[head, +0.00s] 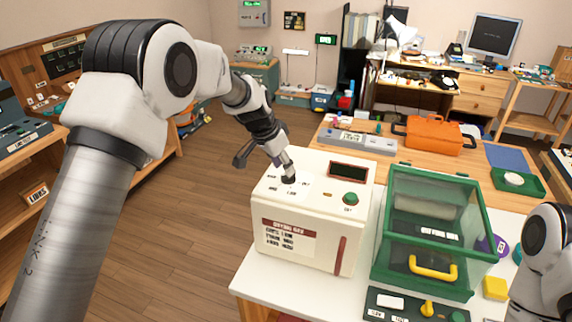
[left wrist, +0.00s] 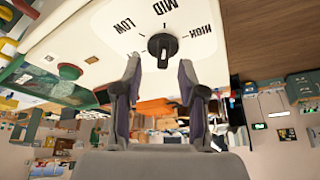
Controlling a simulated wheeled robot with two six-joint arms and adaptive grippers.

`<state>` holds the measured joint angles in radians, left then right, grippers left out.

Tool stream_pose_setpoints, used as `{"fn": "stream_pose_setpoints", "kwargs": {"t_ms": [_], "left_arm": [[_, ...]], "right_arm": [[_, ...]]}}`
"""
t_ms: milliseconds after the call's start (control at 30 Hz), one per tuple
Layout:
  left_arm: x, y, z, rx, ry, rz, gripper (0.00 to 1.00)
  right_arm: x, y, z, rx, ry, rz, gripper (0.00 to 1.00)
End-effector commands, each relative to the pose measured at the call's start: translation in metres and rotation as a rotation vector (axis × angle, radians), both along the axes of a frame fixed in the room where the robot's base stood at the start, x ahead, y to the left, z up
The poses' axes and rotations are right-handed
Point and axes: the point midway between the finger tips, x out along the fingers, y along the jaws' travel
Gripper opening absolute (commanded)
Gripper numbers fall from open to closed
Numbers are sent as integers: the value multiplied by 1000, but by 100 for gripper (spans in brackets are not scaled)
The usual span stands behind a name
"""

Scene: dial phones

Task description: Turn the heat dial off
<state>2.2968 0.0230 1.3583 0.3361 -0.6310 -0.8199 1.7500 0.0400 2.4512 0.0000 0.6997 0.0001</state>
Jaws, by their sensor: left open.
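The heat dial (head: 289,180) is a small black knob on the white top of the drying box (head: 300,215). In the left wrist view, which appears upside down, the dial (left wrist: 163,47) has LOW, MID and HIGH printed around it. Its exact setting is hard to tell. My left gripper (head: 264,164) hangs over the left part of the box top, close to the dial. In the left wrist view its two fingers (left wrist: 160,68) are apart, with the dial just beyond the gap between their tips. Nothing is held. My right gripper is out of the picture.
A green button (head: 351,199) and a dark display (head: 348,171) sit on the same box top. A green-framed clear case (head: 430,225) stands right of the box. An orange case (head: 433,136) lies on the wooden table behind. Part of my right arm shows at lower right.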

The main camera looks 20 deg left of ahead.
Motion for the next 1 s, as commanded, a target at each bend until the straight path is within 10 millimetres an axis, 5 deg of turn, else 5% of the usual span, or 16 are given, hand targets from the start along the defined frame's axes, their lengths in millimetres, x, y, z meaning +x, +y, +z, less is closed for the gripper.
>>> {"fn": "stream_pose_setpoints", "kwargs": {"t_ms": [133, 400, 533, 1000], "left_arm": [[7, -4, -19, 0, 3, 1, 41], [8, -5, -25, 0, 1, 1, 41], [8, -5, -24, 0, 1, 1, 0], [7, -5, -25, 1, 4, 38, 0]], "right_arm": [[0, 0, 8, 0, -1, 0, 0], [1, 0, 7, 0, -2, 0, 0], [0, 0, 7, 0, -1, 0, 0], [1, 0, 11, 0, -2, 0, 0]]}}
